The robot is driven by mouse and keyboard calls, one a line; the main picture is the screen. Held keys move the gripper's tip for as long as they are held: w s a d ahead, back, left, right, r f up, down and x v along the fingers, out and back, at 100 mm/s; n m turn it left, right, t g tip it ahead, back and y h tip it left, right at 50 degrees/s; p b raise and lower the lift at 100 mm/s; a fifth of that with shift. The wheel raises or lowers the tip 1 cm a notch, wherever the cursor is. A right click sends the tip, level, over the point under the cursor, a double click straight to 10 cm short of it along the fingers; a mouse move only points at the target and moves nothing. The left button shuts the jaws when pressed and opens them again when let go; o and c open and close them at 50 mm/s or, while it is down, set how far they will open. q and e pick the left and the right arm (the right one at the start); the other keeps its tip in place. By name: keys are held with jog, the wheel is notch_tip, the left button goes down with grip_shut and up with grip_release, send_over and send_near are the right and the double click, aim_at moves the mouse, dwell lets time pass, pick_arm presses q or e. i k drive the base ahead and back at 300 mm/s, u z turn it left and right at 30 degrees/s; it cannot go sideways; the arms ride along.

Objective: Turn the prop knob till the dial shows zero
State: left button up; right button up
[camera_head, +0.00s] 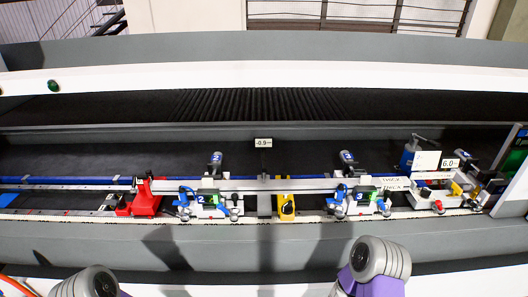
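A small white display (263,143) stands above the middle of the long pale profile (300,184) and reads about -0.9. Below it a yellow block (286,208), which looks like the prop, sits under the profile. A dark spot on its front may be the knob, but it is too small to tell. A second display (450,163) at the right reads about 6.0. Neither of my grippers is in view. Only rounded grey and purple parts of my arms show at the bottom edge, apart from the yellow block.
White clamps with blue parts, marked 2 (206,204) and 3 (358,203), stand on either side of the prop. A red block (145,199) is at the left, and a white unit (433,199) at the right. The grey front ledge (300,235) is bare.

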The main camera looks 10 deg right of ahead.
aim_at(287, 209)
jog(key=u, duration=2.15)
jog(key=i, duration=1.05)
jog(key=z, duration=3.4)
